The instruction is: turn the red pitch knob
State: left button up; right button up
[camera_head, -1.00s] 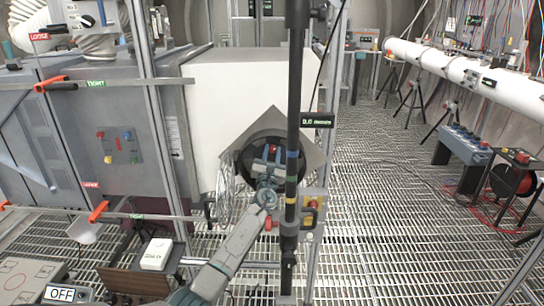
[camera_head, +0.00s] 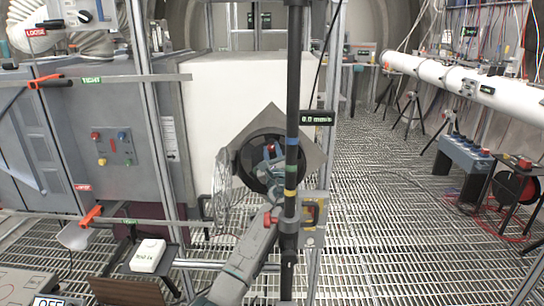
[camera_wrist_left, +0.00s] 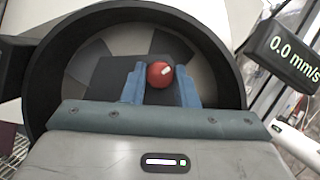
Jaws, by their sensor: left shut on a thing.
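The red pitch knob (camera_wrist_left: 160,74) is a small red ball with a white mark, seen in the left wrist view in front of a fan hub inside a dark round ring (camera_wrist_left: 41,85). My left gripper (camera_wrist_left: 160,85) has its two blue fingers on either side of the knob and is shut on it. In the head view the knob (camera_head: 271,149) is a small red spot, and my left gripper (camera_head: 272,156) is at it, partly hidden by a black pole. My right gripper is not in view.
The black pole (camera_head: 293,95) stands close by my left arm. A small display (camera_head: 317,118) reads 0.0 mm/s. A wire guard (camera_head: 222,187) hangs open left of the ring. A white box (camera_head: 148,256) sits lower left.

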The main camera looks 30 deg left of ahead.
pick_arm(q)
jog(key=shift+r, duration=0.1)
dwell(0.3)
jog(key=o, duration=1)
